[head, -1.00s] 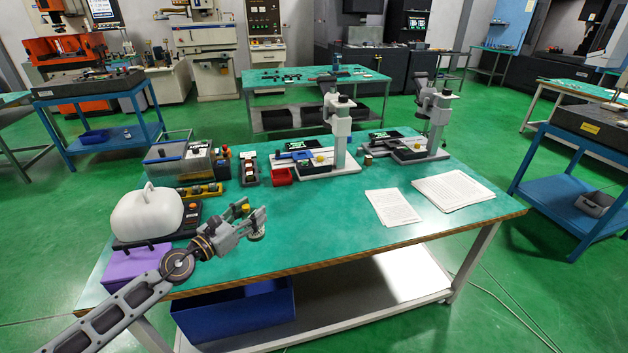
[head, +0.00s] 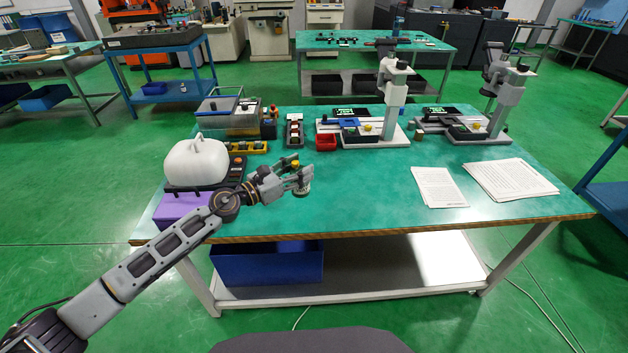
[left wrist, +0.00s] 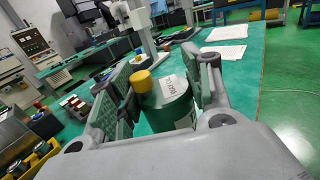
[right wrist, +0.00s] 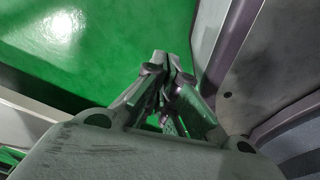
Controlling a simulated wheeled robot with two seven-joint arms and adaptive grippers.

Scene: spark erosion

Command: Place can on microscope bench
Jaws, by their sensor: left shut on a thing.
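My left gripper (head: 298,178) is shut on a green can with a white label and a yellow cap, held over the left front part of the microscope bench (head: 370,200). In the left wrist view the can (left wrist: 172,100) sits upright-looking between the two fingers (left wrist: 165,95). In the head view the can (head: 303,188) is partly hidden by the fingers, and I cannot tell whether its base touches the green top. My right gripper (right wrist: 168,75) shows only in the right wrist view, its fingers together and empty, above the green floor.
Two microscopes (head: 393,85) (head: 508,92) stand at the bench's back. Paper sheets (head: 510,180) lie at right. A white rounded case (head: 196,162), purple box (head: 180,208), red bin (head: 326,141) and yellow tray (head: 250,147) are at left and back. The front middle is clear.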

